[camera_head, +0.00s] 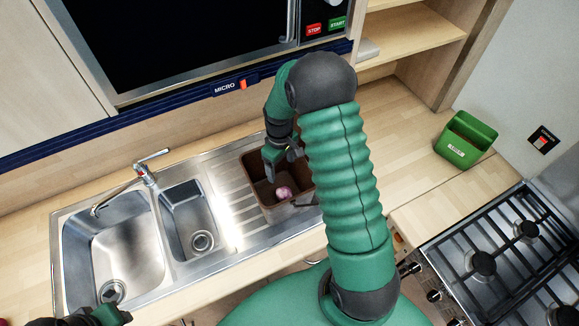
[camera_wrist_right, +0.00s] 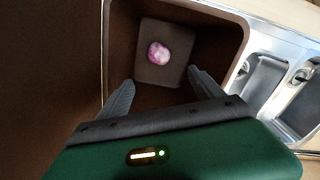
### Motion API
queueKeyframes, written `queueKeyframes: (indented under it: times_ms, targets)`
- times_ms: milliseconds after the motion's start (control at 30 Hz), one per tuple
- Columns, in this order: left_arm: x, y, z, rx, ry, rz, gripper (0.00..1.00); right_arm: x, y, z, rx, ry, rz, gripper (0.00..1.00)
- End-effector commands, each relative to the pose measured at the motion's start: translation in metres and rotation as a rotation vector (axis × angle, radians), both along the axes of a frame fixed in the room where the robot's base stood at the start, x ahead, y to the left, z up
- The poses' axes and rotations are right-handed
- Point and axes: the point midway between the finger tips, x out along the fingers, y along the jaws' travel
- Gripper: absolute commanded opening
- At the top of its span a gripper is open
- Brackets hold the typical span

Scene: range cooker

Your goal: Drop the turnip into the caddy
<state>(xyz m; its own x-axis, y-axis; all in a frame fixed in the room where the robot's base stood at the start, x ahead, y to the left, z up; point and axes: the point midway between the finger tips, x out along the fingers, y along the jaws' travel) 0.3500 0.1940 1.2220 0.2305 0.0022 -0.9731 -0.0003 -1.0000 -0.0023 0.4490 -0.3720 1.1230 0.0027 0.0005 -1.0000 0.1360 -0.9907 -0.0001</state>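The turnip (camera_head: 283,192), small, round and pink-white, lies on the floor of the brown open-topped caddy (camera_head: 279,215). In the right wrist view the turnip (camera_wrist_right: 158,53) also rests on the bottom inside the caddy's brown walls (camera_wrist_right: 222,37). My right gripper (camera_head: 283,168) is over the caddy's opening. In the wrist view its two fingers (camera_wrist_right: 160,88) are spread, with nothing between them, and apart from the turnip. My left gripper (camera_head: 105,315) is only partly in view at the lower left edge, and its fingers cannot be made out.
The caddy stands on the ribbed steel drainer (camera_head: 238,190) beside the double sink (camera_head: 110,240) with its tap (camera_head: 145,173). A microwave (camera_head: 185,40) hangs above. A green open box (camera_head: 465,140) stands on the right worktop, behind the gas hob (camera_head: 500,255). Worktop (camera_head: 400,120) between is clear.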

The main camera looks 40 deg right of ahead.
Motion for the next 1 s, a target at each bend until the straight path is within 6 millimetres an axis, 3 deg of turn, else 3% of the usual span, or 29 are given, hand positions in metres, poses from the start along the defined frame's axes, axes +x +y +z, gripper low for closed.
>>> queueKeyframes:
  times_ms: [367, 467, 800, 1000]
  targets:
    - [0.000, 0.000, -0.004, 0.000, 0.000, 0.000, 0.36, 0.003, -0.002, 0.002, 0.002, 0.001, 0.000, 0.80]
    - [0.000, 0.000, -0.012, 0.000, 0.000, 0.000, 0.36, 0.003, -0.002, 0.017, -0.001, -0.004, 0.000, 0.80]
    - [0.000, 0.000, -0.038, 0.000, 0.000, 0.000, 0.36, 0.000, 0.004, 0.100, -0.005, -0.004, 0.002, 0.80]
    - [0.000, 0.000, -0.040, 0.000, 0.000, 0.000, 0.36, 0.001, 0.004, 0.119, -0.003, 0.001, 0.001, 0.80]
